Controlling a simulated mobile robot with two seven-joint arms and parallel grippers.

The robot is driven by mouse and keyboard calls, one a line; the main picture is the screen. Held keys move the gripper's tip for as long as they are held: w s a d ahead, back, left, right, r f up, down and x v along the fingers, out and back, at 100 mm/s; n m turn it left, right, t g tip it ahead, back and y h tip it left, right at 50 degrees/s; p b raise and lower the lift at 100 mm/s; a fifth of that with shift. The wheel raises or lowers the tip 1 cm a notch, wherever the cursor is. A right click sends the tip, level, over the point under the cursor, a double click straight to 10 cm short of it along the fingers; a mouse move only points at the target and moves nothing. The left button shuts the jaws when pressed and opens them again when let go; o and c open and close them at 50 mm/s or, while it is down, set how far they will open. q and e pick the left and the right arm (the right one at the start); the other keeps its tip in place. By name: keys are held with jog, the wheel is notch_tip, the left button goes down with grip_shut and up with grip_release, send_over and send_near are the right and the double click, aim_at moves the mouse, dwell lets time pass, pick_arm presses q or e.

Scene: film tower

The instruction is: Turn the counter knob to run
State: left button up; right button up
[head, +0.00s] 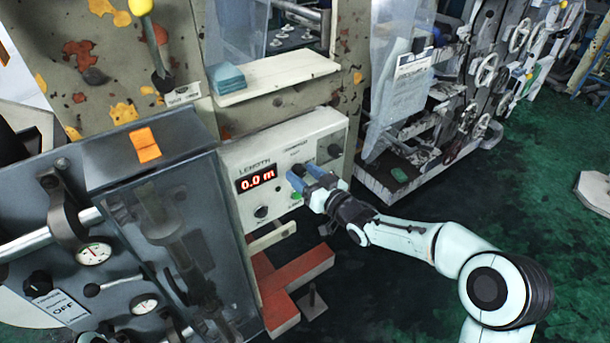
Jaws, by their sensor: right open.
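The counter box (232,164) is a cream panel on the machine front, marked LENGTH. Its red display (257,178) reads 0.0 m. It carries several dark knobs: one low on the left (261,211) and one at the upper right (314,163). A green button (296,196) sits beside my gripper. My right gripper (303,175) is at the panel's right half, its blue fingertips apart and close to the face. The fingers and wrist hide part of the panel, and I cannot tell whether they touch a knob. My left gripper is out of view.
A shelf with blue pads (229,78) juts out above the counter box. A red-orange foot (300,285) stands below it. A grey cabinet with gauges (94,253) and an OFF label fills the left.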

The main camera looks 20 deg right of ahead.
jog(key=c, duration=1)
jog(key=shift+c, duration=0.2)
